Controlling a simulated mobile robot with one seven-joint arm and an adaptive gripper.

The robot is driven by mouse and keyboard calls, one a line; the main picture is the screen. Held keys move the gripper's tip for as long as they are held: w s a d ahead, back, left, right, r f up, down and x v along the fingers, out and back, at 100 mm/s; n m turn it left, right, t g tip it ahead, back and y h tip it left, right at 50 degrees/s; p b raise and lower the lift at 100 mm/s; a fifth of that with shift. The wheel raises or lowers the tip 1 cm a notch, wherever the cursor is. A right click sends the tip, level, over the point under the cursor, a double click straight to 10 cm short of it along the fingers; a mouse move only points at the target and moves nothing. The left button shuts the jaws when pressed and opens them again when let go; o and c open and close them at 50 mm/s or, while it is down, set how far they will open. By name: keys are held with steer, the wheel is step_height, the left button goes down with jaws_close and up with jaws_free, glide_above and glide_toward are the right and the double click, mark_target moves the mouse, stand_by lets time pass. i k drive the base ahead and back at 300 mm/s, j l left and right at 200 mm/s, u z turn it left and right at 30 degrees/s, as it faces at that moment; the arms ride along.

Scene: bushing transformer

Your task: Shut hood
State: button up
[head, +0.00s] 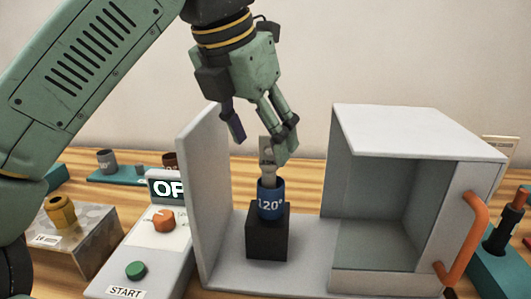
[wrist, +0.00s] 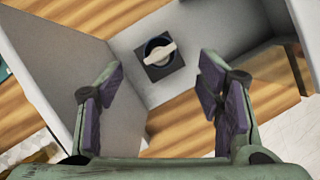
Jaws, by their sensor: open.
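The hood (head: 415,137) is a grey box-shaped cover with an orange handle (head: 467,240) on its right front. It stands slid to the right of a grey side wall (head: 205,195), leaving a gap between them. In the gap, a blue cup marked 120° (head: 271,200) sits upright on a black block (head: 268,232), with a pale piece (head: 267,158) standing in it. The cup and pale piece also show in the wrist view (wrist: 159,53). My gripper (head: 262,136) is open and empty, above and around the top of the pale piece in the head view; contact cannot be told.
A control panel (head: 145,245) with a green START button, an orange knob and a display stands left of the wall. A box with a yellow part (head: 61,211) is further left. A teal stand (head: 500,260) is at the right edge.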

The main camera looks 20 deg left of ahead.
mark_target(418, 167)
steer(key=k+l, duration=0.25)
steer(key=k, duration=0.25)
steer(key=k+l, duration=0.2)
steer(key=k, duration=0.25)
